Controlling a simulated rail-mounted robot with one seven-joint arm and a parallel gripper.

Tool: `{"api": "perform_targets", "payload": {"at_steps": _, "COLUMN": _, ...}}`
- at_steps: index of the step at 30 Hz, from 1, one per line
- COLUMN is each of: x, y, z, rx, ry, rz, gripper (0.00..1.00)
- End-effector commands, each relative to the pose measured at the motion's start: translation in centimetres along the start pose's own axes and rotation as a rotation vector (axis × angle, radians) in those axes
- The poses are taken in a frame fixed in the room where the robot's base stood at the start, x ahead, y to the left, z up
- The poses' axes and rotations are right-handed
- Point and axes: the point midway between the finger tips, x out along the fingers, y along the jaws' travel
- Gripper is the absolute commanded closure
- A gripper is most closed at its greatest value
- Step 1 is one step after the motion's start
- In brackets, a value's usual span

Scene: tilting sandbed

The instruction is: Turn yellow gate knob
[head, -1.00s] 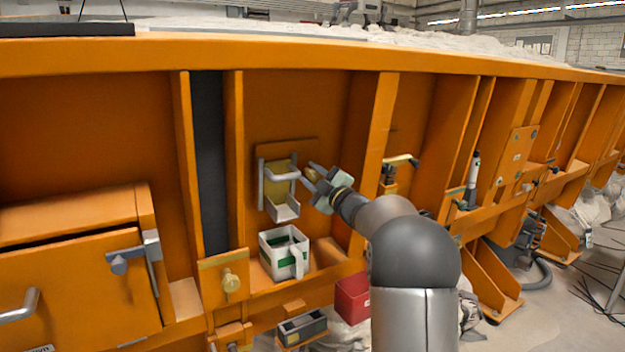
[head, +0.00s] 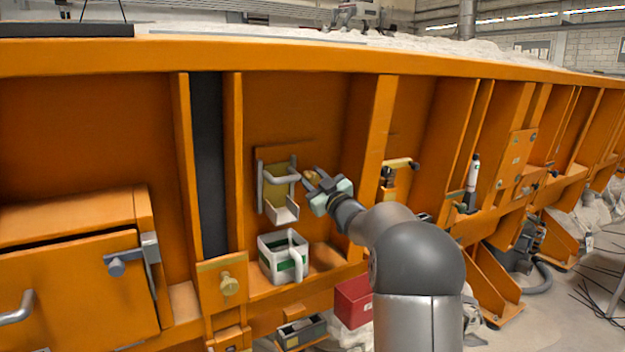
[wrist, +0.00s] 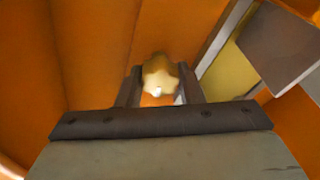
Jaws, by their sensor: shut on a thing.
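The yellow gate knob (wrist: 159,75) shows between the two fingers of my gripper (wrist: 158,92) in the wrist view. It has a lobed, star-like shape with a pale spot on its face. In the head view my gripper (head: 312,179) is at the right side of the gate, shut on the knob (head: 312,175), which is partly hidden by the fingers. The gate has a yellow plate (head: 279,192), a grey bar handle (head: 281,177) and a pale chute (head: 284,212) below.
Another yellow knob (head: 229,285) sits lower left. A red box (head: 353,302) is below right. Upright orange ribs (head: 372,165) flank the bay.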

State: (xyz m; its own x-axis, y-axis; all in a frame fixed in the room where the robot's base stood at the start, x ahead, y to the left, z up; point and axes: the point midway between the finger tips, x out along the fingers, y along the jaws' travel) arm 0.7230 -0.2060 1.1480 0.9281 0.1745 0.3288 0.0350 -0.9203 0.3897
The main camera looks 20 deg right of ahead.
Motion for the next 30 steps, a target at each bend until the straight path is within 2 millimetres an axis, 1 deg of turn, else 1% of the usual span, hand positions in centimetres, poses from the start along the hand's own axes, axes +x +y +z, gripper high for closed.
{"api": "perform_targets", "payload": {"at_steps": 11, "x": -0.1, "y": 0.0, "z": 0.1, "rx": 0.004, "ry": -0.003, "rz": 0.001, "gripper": 0.89}}
{"api": "perform_targets", "payload": {"at_steps": 12, "x": -0.1, "y": 0.0, "z": 0.1, "rx": 0.004, "ry": -0.003, "rz": 0.001, "gripper": 0.61}}
{"api": "perform_targets", "payload": {"at_steps": 14, "x": -0.1, "y": 0.0, "z": 0.1, "rx": 0.004, "ry": -0.003, "rz": 0.001, "gripper": 0.45}}
{"api": "perform_targets", "payload": {"at_steps": 24, "x": -0.3, "y": 0.0, "z": 0.1, "rx": 0.004, "ry": -0.002, "rz": 0.001, "gripper": 0.45}}
{"api": "perform_targets", "payload": {"at_steps": 26, "x": -0.8, "y": 0.0, "z": 0.1, "rx": 0.003, "ry": -0.002, "rz": 0.001, "gripper": 0.45}}
{"api": "perform_targets", "payload": {"at_steps": 29, "x": -2.2, "y": 0.0, "z": 0.1, "rx": 0.002, "ry": -0.002, "rz": 0.002, "gripper": 0.45}}
{"api": "perform_targets", "payload": {"at_steps": 30, "x": -3.1, "y": 0.0, "z": 0.2, "rx": 0.003, "ry": -0.003, "rz": 0.002, "gripper": 0.45}}
